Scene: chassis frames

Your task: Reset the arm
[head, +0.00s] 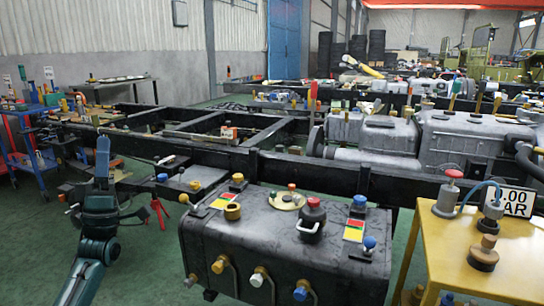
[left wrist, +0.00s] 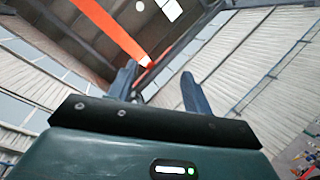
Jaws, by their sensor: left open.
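My left arm rises from the lower left in the head view, with its gripper (head: 103,155) raised and pointing up, left of the black tank. In the left wrist view the two fingers of the left gripper (left wrist: 159,88) stand apart with nothing between them. Behind them are the roof, an orange beam (left wrist: 108,22) and corrugated wall panels. My right gripper is in neither view.
A black tank (head: 285,248) with valves and knobs stands at front centre. A yellow table (head: 470,262) with a gauge sign (head: 514,201) is at right. A chassis frame (head: 330,172) with engines stretches behind. A blue cart (head: 38,160) stands at left; green floor shows lower left.

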